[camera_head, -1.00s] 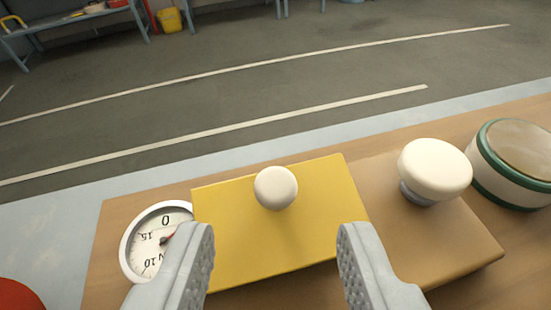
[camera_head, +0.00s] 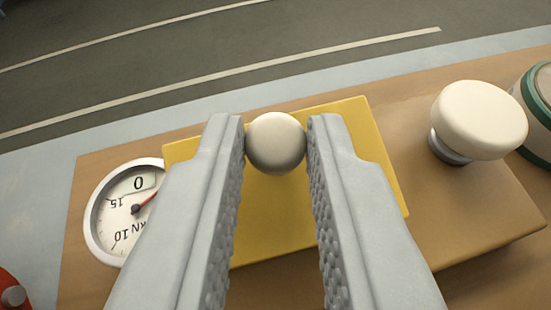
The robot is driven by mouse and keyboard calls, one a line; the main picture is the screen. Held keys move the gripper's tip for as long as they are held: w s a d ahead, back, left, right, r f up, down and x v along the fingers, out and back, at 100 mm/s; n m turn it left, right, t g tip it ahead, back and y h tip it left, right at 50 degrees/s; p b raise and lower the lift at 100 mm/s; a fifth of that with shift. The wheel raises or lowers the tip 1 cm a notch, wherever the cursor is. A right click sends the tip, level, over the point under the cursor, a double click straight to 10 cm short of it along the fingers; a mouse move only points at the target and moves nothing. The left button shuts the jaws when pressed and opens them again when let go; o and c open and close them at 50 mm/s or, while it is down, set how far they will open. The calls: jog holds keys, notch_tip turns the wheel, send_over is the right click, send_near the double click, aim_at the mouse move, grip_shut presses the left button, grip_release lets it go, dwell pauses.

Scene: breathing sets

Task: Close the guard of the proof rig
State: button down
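The yellow guard (camera_head: 275,222) is a flat panel on the wooden rig, with a round cream knob (camera_head: 276,143) near its far edge. My gripper (camera_head: 276,130) has one grey finger on each side of this knob. Both fingertips appear to touch it, so the gripper looks shut on the knob. The fingers cover parts of the guard's left and right sides. The guard's hinge cannot be made out. A round white gauge (camera_head: 120,222) with a red needle sits left of the guard, partly covered by the left finger.
A larger cream mushroom-shaped knob (camera_head: 480,118) stands on the brown block right of the guard. A white and green round container (camera_head: 535,105) is at the right edge. A red object (camera_head: 10,290) shows at the lower left. Beyond the bench is open floor with white lines.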

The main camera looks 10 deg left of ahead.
jog(key=shift+w+a+f+g+h, duration=0.15)
jog(key=shift+w+g, duration=0.15)
jog(key=shift+g, duration=0.5)
jog(key=shift+w+a+f+g+h, duration=0.15)
jog(key=shift+w+g, duration=0.1)
jog(key=shift+g, duration=0.55)
jog(key=shift+d, duration=0.1)
jog(key=c, duration=1.3)
grip_release()
jog(key=v, duration=1.7)
jog(key=shift+r, duration=0.2)
